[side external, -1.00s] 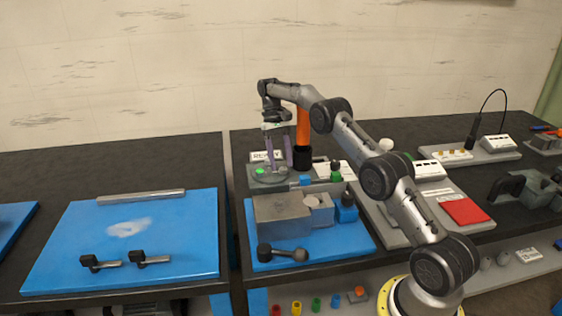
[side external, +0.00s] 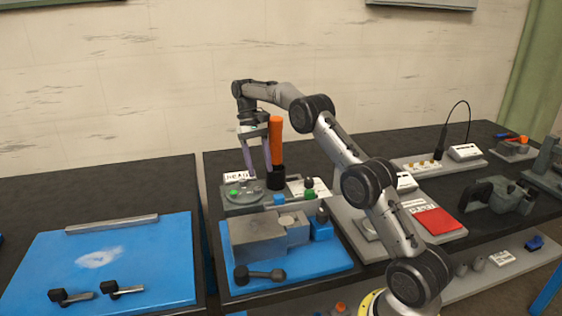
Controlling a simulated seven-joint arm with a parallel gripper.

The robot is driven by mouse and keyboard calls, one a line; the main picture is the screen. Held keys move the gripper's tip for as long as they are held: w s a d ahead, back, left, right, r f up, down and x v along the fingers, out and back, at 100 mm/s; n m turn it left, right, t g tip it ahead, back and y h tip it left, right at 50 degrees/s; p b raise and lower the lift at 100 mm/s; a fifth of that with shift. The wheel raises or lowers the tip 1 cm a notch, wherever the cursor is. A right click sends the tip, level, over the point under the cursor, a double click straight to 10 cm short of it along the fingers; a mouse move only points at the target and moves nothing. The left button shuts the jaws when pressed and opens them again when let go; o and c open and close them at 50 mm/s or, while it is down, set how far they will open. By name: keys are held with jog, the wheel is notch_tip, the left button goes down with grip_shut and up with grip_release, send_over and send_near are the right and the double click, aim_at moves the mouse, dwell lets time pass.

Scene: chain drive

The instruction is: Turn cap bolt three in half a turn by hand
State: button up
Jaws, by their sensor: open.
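The grey fixture plate (side external: 232,207) stands on the dark bench at the back centre, behind the blue tray. A small round green part (side external: 233,192) sits on it, with small grey round parts (side external: 257,193) beside it. Which of these is cap bolt three I cannot tell at this size. My gripper (side external: 259,177) points down above the plate, slightly right of the green part. Its two purple-grey fingers are apart, with nothing seen between them. The fingertips appear just above the grey round parts; contact is too small to judge.
An orange-handled tool stands in a black holder (side external: 276,178) close right of my gripper. A label card (side external: 236,176) stands behind the plate. A grey block (side external: 258,240) on the blue tray (side external: 330,265) lies in front. The left blue mat (side external: 150,270) has free room.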

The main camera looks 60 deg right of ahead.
jog(key=s+a+r, duration=0.4)
jog(key=s+r, duration=0.2)
jog(key=s, duration=0.3)
jog(key=shift+s+a, duration=0.2)
jog(key=shift+s, duration=0.2)
jog(key=s+a+r+n+t+h, duration=0.2)
jog(key=s+a+r+n+t, duration=0.15)
jog(key=s+a+r, duration=0.7)
jog(key=s+a+f+n+t, duration=0.2)
jog(key=s+a+t, duration=0.1)
jog(key=s+a, duration=0.4)
jog(key=s+f+t, duration=0.3)
jog(key=f, duration=0.3)
jog(key=shift+s+d+f, duration=0.15)
jog(key=shift+d+f, duration=0.05)
jog(key=shift+d, duration=0.1)
